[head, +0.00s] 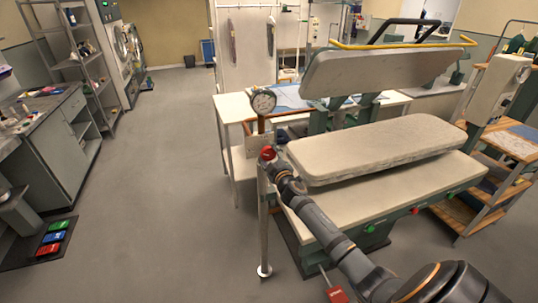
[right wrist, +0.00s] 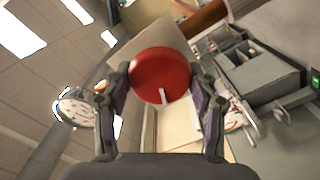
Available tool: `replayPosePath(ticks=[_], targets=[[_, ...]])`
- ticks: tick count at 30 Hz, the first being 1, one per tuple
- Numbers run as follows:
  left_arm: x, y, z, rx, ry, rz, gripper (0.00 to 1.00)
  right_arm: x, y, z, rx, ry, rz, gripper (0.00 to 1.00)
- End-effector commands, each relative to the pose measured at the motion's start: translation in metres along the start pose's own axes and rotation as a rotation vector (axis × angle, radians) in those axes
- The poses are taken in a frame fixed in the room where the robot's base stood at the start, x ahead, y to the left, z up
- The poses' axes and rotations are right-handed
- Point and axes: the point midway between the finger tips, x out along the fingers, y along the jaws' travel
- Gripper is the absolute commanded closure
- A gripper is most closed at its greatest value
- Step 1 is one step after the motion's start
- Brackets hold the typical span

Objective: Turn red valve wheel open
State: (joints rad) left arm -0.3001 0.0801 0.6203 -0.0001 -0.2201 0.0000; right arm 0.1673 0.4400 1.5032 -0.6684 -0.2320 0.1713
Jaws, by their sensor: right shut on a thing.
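The red valve wheel (head: 267,152) sits at the top of a grey metal post (head: 263,225), just left of the press. My right gripper (head: 272,159) reaches it from the lower right and is shut on it. In the right wrist view the round red wheel (right wrist: 160,72) lies between the two fingers of my right gripper (right wrist: 161,84), one finger on each side. A short pale mark shows on the wheel's face. A round dial gauge (head: 263,102) stands above the wheel on a copper-coloured pipe (head: 261,125). My left gripper is not in view.
The garment press has a raised upper pad (head: 380,70) and a lower pad (head: 385,148) close to my right arm. A red tag (head: 337,295) hangs low near the arm. Shelves and a counter (head: 60,125) stand at left. The grey floor (head: 165,170) between is clear.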

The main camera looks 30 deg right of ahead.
Motion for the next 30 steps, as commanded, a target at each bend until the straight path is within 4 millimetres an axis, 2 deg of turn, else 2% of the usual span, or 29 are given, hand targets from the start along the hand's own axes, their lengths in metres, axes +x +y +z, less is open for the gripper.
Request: replayPosePath(ticks=[6,15,30], targets=[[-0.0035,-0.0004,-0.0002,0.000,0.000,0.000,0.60,-0.0001,-0.0004,-0.0001,-0.181,-0.001,-0.001,0.73],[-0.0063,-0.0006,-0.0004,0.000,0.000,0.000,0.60,-0.0001,-0.0013,0.0004,-0.357,-0.001,-0.001,0.73],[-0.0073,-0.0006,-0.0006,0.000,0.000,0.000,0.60,-0.0002,-0.0021,0.0009,-0.442,0.000,-0.002,0.73]])
